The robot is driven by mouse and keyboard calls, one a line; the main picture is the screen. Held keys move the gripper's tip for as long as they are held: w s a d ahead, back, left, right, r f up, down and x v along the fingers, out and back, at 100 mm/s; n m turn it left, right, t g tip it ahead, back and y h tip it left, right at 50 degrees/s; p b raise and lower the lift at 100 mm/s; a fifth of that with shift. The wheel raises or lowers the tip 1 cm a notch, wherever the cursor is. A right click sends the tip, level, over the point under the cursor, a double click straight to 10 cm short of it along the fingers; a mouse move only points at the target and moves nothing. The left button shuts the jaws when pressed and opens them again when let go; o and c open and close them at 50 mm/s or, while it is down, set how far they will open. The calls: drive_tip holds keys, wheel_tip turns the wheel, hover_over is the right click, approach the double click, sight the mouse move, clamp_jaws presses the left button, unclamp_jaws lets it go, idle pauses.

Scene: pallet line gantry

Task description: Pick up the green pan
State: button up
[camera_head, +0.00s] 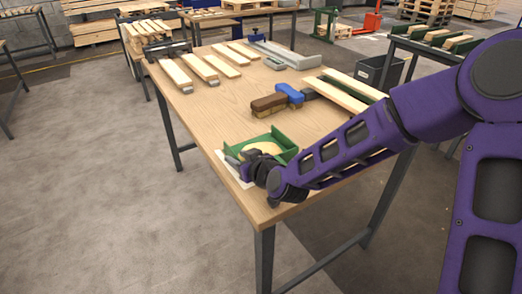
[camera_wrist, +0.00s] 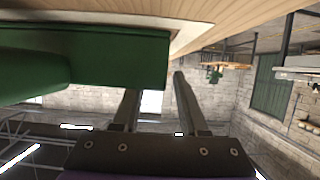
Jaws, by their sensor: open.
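The green pan (camera_head: 284,143) lies near the front left corner of the wooden workbench (camera_head: 225,105), with a pale, rounded patch inside it and a white flat piece (camera_head: 226,166) under or beside it. My gripper (camera_head: 248,158) is at the pan's near left side, low by the table's edge, and partly hides it. In the wrist view, which looks upside down, the pan's green wall and a rounded green part (camera_wrist: 110,58) fill the upper left. Both fingers of my gripper (camera_wrist: 155,85) are apart with nothing between them. Whether a finger touches the pan cannot be told.
A brush with brown and blue parts (camera_head: 289,94) lies behind the pan. Several wooden slats (camera_head: 198,67) lie toward the back, and longer boards (camera_head: 338,92) lie at right. A grey bin (camera_head: 376,73) stands beyond the table. The table's left middle is clear.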

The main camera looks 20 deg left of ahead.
drive_tip(key=shift+w+a+f, duration=0.15)
drive_tip(key=shift+w+a, duration=0.05)
clamp_jaws()
idle(1.4)
